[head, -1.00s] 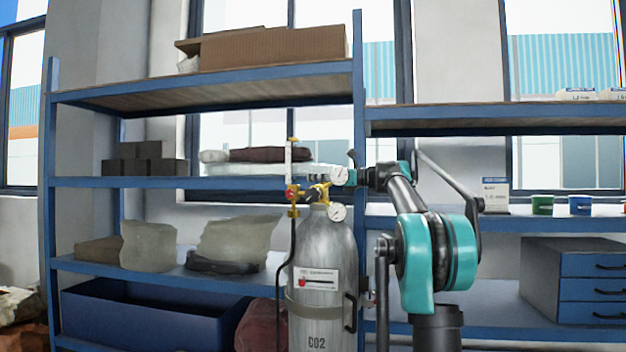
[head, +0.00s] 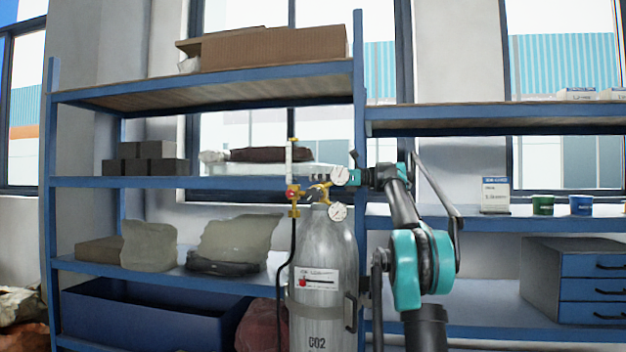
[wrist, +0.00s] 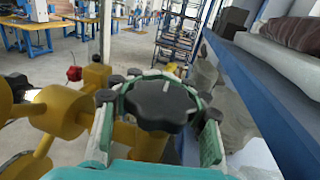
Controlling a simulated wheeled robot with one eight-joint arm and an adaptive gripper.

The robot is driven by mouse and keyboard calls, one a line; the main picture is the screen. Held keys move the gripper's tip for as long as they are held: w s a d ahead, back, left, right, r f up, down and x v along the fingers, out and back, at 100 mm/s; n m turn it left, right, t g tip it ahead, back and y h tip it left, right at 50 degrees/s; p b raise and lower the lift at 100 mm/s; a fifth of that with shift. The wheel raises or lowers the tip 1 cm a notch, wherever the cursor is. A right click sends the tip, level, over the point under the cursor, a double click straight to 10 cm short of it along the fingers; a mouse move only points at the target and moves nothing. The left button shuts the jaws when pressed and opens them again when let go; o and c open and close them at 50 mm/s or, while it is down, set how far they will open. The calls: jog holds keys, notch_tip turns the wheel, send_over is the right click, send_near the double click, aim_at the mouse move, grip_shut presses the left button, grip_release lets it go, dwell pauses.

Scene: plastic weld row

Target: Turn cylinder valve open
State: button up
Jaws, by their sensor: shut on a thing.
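A silver gas cylinder (head: 323,245) marked CO2 stands upright in front of the blue shelving in the head view. A brass regulator (head: 318,191) with two round gauges (head: 338,212) is fitted at its top. My gripper (wrist: 163,98) is shut around a black lobed valve knob (wrist: 158,108) with a white mark on top, seen in the wrist view. A finger lies on each side of the knob. In the head view the knob and fingertips are hard to make out beside the upper gauge. Brass fittings (wrist: 62,112) show left of the gripper in the wrist view.
A blue shelf (head: 215,183) with grey blocks (head: 146,158) and rolled material stands close behind the cylinder. A black hose (head: 291,255) hangs down the cylinder's left side. A grey drawer cabinet (head: 542,280) stands at the right.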

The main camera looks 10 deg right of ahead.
jog(key=shift+s+n+g, duration=0.25)
jog(key=shift+n+g, duration=0.75)
jog(key=shift+g, duration=0.5)
jog(key=shift+s+n+g, duration=0.15)
jog(key=shift+n+g, duration=0.15)
jog(key=shift+g, duration=0.2)
jog(key=o, duration=1.4)
jog(key=shift+m+t, duration=0.4)
jog(key=shift+t, duration=0.2)
